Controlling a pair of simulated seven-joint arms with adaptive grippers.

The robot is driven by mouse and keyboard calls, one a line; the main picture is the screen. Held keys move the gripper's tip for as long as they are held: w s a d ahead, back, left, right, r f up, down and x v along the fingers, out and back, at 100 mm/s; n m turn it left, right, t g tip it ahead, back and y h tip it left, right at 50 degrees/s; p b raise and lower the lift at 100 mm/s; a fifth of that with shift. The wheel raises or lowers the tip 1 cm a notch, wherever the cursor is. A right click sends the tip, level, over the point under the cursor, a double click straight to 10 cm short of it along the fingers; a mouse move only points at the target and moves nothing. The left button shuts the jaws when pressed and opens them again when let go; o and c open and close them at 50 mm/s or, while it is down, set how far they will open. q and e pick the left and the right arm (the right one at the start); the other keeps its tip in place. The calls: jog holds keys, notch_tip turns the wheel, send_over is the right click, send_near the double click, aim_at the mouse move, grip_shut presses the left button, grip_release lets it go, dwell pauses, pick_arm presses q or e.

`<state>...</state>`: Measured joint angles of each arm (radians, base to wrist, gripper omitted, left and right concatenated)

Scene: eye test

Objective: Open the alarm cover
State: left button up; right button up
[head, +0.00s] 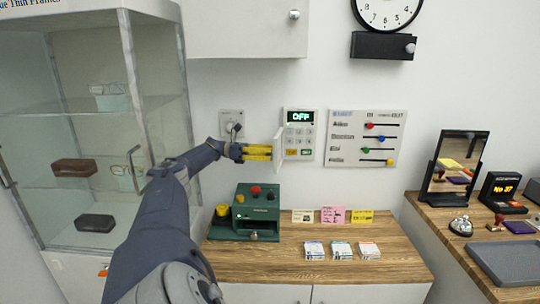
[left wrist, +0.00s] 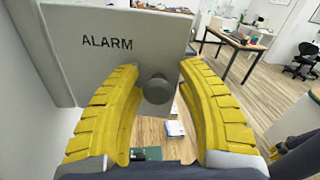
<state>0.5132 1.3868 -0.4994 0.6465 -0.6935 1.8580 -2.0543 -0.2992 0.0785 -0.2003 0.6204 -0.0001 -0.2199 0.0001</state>
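The alarm panel (head: 299,133) is on the wall, with a lit green "OFF" display and its keypad in plain sight. Its pale cover (head: 279,148) stands out from the panel's left side, swung open at an angle. In the left wrist view the cover (left wrist: 110,50) reads "ALARM" and has a round dark grey knob (left wrist: 158,89). My left gripper (head: 258,152) is at the cover. Its yellow fingers (left wrist: 159,80) stand apart on both sides of the knob, with a gap at least on the right side.
A green box with buttons (head: 256,208) stands on the wooden counter (head: 300,262) below. A glass display cabinet (head: 130,90) is at left. A board with coloured sliders (head: 364,138) is right of the panel. A wall cabinet (head: 245,30) hangs above.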

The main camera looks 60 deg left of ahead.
pick_arm(q)
jog(key=shift+o, duration=1.3)
jog(key=shift+f, duration=0.15)
notch_tip(320, 180, up, 10)
